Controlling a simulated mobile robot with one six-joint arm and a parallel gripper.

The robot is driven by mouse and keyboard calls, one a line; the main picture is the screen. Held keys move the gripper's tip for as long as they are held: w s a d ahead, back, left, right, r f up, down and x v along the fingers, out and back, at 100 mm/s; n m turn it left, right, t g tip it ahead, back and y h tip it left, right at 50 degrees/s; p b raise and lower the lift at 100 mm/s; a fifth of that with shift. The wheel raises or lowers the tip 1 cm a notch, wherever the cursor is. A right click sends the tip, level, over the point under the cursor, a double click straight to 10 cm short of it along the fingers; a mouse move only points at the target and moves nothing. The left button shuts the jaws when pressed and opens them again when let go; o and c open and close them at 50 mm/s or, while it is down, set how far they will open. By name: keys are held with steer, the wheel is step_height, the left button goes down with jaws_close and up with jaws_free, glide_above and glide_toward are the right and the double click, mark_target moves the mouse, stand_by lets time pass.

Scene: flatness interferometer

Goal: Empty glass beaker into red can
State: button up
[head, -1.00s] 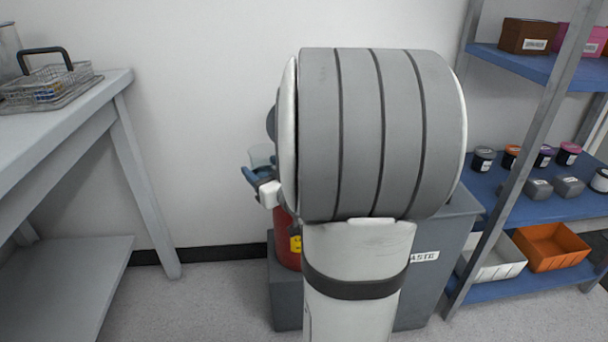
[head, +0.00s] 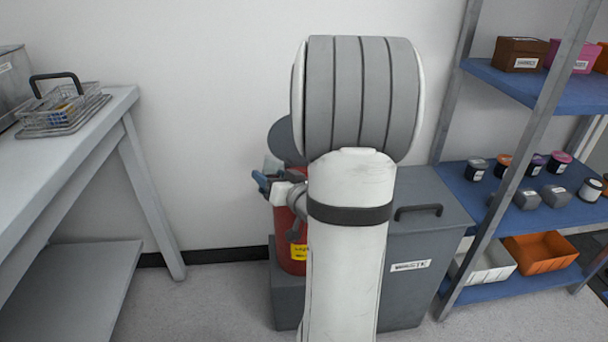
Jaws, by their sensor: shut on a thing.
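The red can (head: 282,222) stands on a grey block at the wall, left of the grey waste bin. It has a yellow label, and its round dark lid (head: 285,138) stands raised behind it. My gripper (head: 266,182), with blue fingertips, is at the can's upper left edge. It is shut on the glass beaker (head: 272,164), of which only a small pale part shows above the fingers. The beaker looks tilted toward the can. My arm hides most of the can's mouth, and I cannot see whether anything is in the beaker.
The grey waste bin (head: 424,225) with a handled lid stands right of my arm. A blue-shelved rack (head: 515,205) with jars, weights and trays is at the right. A bench (head: 95,122) with a wire basket (head: 62,108) is at the left. Floor between bench and can is clear.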

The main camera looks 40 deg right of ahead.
steer(key=shift+d+m+p, duration=0.3)
steer(key=shift+m+p, duration=0.05)
steer(key=shift+m, duration=0.05)
steer(key=p, duration=0.2)
steer(key=d+r+m+p, duration=0.1)
steer(key=shift+w+d+m+g+p, duration=0.1)
steer(key=shift+w+m+g+p, duration=0.1)
steer(key=shift+m+g+p, duration=0.15)
steer(key=r+m+p, duration=0.1)
steer(key=p, duration=0.2)
steer(key=shift+d+y, duration=0.1)
steer(key=shift+y, duration=0.3)
steer(key=shift+f+m, duration=0.4)
steer(key=shift+m, duration=0.05)
steer(key=shift+f+m+g+p, duration=0.25)
steer(key=shift+m+p, duration=0.15)
steer(key=shift+p, duration=0.25)
steer(key=shift+r+m+y+p, duration=0.3)
steer(key=shift+m+y+p, duration=0.1)
steer(key=shift+p, duration=0.4)
steer(key=shift+r+m+p, duration=0.15)
steer(key=shift+m+p, duration=0.15)
steer(key=shift+p, duration=0.1)
steer(key=shift+f+m+g+y+p, duration=0.3)
steer(key=shift+f+m+y+p, duration=0.1)
steer(key=shift+m+p, duration=0.25)
steer(key=shift+w+d, duration=0.1)
steer(key=shift+d, duration=0.15)
